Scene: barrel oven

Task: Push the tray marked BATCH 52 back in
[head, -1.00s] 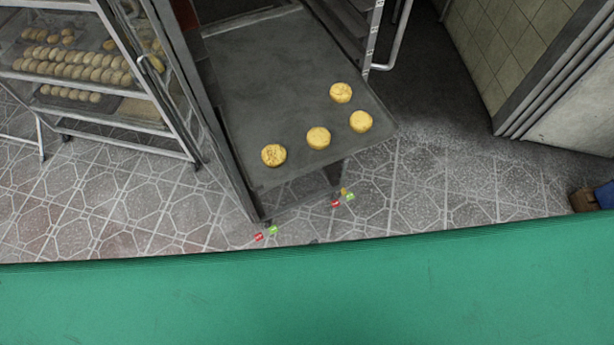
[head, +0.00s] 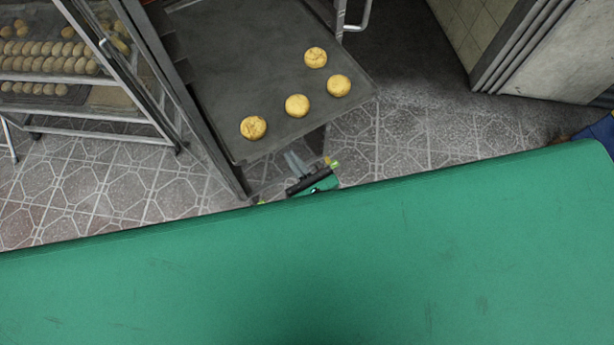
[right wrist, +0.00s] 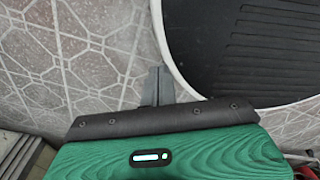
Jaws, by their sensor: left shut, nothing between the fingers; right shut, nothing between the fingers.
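A dark grey tray (head: 250,75) sticks out of a metal rack at the top middle of the head view, with several round golden buns on it, one being the front left bun (head: 253,127). No BATCH 52 mark can be read on it. My right gripper (right wrist: 157,85) shows in the right wrist view, shut and empty, over the tiled floor.
Another rack (head: 88,60) with trays of small rolls stands at the left. A metal post (head: 185,95) runs along the tray's left side. Tiled floor (head: 430,140) is clear right of the tray. A tiled wall (head: 470,30) stands at the upper right.

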